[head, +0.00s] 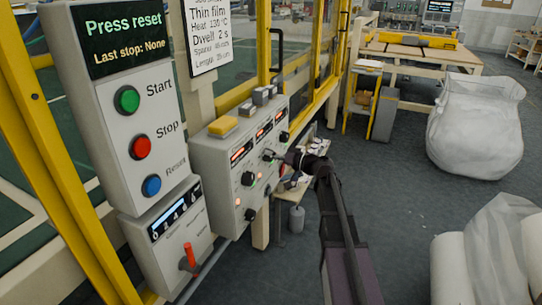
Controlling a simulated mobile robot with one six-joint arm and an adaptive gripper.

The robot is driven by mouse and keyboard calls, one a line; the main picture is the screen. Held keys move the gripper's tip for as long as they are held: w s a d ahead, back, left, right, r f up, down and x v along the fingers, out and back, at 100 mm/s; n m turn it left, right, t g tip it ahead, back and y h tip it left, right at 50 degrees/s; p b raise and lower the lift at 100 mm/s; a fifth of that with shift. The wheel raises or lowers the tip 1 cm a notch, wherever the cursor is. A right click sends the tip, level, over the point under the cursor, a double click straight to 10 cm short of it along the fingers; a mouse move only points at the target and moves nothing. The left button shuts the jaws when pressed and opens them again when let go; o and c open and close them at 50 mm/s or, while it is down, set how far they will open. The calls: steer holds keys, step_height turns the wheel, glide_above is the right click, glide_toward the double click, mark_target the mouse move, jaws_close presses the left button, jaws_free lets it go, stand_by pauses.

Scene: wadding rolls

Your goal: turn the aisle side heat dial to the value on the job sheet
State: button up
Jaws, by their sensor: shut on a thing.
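The job sheet (210,40) hangs on a post and reads thin film, a heat of about 130 °C whose last digit is unclear, and dwell 2 s. A grey control box (222,160) below it carries several black dials and small red displays. My gripper (273,156) reaches in from the right and is shut on a dial (267,155) on the box's front, near its middle. The dial's labels and the display values are too small to read, so I cannot tell if it is the aisle side heat dial.
A panel with start (127,99), stop (141,146) and reset (152,186) buttons stands at the left, its screen reading "Press reset". Below is a red-handled switch (189,258). Yellow guard frames stand behind.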

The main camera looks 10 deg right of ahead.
steer(key=m, duration=0.6)
steer(key=shift+w+f+m, duration=0.1)
steer(key=shift+w+m, duration=0.05)
steer(key=shift+m, duration=0.25)
steer(key=m, duration=0.5)
steer(key=shift+m, duration=0.3)
steer(key=o, duration=1.2)
steer(key=shift+f, duration=0.1)
steer(key=shift+c, duration=0.2)
steer(key=v, duration=1.2)
